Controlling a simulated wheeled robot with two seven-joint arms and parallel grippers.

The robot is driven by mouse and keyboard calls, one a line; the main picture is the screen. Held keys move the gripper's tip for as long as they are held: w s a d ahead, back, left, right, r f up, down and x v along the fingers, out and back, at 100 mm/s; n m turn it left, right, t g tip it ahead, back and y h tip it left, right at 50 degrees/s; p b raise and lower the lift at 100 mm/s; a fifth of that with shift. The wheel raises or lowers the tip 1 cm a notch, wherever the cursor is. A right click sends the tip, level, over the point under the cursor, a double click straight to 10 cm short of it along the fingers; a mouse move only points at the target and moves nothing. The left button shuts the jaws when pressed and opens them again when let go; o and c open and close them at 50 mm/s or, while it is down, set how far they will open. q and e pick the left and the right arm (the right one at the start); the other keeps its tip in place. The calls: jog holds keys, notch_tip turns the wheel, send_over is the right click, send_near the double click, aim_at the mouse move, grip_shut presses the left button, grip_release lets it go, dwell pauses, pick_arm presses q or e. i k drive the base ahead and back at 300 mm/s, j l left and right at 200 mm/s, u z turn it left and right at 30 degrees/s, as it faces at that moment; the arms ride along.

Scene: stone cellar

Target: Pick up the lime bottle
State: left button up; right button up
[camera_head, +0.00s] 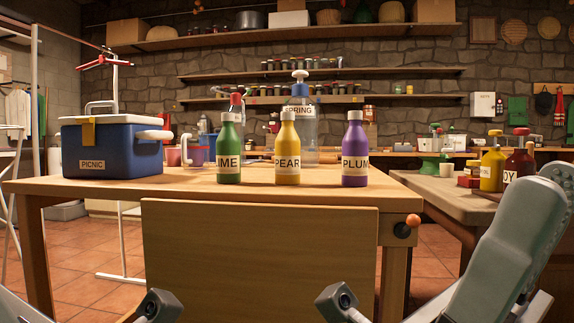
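The lime bottle (229,153) is green with a white cap and a label whose visible letters read "IME". It stands upright on the wooden table (400,184), left of the yellow pear bottle (287,152) and the purple plum bottle (355,154). My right gripper (342,303) shows only in part at the bottom edge, below and nearer than the table. My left gripper (158,306) shows only in part at the bottom left. Both are well apart from the bottles. Their fingertips cannot be made out.
A blue picnic cooler (112,152) with a white lid stands left of the lime bottle. A clear spring dispenser (301,132) and mugs (196,153) stand behind. A wooden panel (260,258) hangs at the table's front. A side table (462,199) at right holds sauce bottles (492,168).

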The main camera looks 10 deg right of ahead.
aim_at(228, 142)
jog(key=k+j+z, duration=0.15)
jog(key=j, duration=0.25)
jog(key=k+j+z, duration=0.1)
jog(key=j, duration=0.3)
jog(key=k+j+z, duration=0.15)
jog(key=j, duration=0.2)
jog(key=k+j+z, duration=0.1)
jog(key=k+j, duration=0.15)
jog(key=l+z, duration=0.15)
